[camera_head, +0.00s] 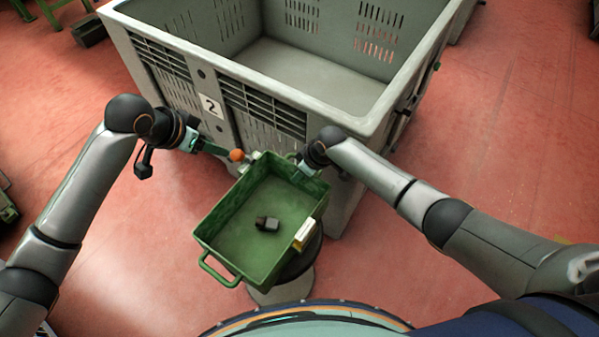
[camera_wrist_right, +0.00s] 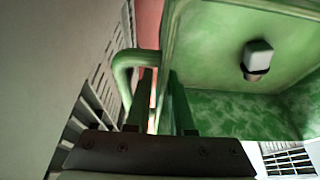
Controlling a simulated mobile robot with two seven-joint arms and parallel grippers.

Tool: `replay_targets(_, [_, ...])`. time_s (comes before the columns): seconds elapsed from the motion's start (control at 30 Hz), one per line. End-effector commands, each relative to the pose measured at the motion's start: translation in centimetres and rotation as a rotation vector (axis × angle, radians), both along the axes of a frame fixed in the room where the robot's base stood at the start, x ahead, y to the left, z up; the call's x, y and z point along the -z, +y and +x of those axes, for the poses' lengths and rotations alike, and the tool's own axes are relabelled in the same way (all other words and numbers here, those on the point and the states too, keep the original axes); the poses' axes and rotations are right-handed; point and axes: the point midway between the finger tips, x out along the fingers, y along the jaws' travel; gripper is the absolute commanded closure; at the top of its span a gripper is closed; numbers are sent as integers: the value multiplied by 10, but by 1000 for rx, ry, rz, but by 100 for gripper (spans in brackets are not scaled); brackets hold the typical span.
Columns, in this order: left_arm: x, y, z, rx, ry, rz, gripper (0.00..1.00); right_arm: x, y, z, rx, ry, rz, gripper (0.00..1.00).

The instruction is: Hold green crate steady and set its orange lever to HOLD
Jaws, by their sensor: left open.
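The green crate (camera_head: 215,228) sits on a round dark stand. Its orange lever knob (camera_head: 237,155) is at the far left corner, beside a small pale fitting; any HOLD mark is too small to read. My left gripper (camera_head: 217,150) is open, its fingers pointing right at the orange knob, with its tips close to it; contact is unclear. My right gripper (camera_head: 303,166) is at the crate's far end. In the right wrist view its two fingers (camera_wrist_right: 164,105) are beside the green far handle (camera_wrist_right: 122,75); whether they are closed on it is unclear.
A small grey and black object (camera_head: 267,224) lies inside the crate, and a pale block (camera_head: 305,234) is on its right rim. A large grey slatted bin (camera_head: 230,75) marked 2 stands just behind. The near handle (camera_head: 215,272) is free. Red floor is open to both sides.

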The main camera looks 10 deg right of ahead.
Motion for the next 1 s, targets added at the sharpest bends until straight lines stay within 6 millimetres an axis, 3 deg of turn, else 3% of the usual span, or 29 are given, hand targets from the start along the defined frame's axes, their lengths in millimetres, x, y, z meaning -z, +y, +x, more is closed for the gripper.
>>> replay_targets(0.2, [0, 0, 0, 0, 0, 0, 50, 0, 0, 0, 0, -1, 1, 79])
replay_targets(0.4, [0, 0, 0, 0, 0, 0, 50, 0, 0, 0, 0, -1, 1, 100])
replay_targets(1.0, [0, 0, 0, 0, 0, 0, 50, 0, 0, 0, 0, 0, 0, 100])
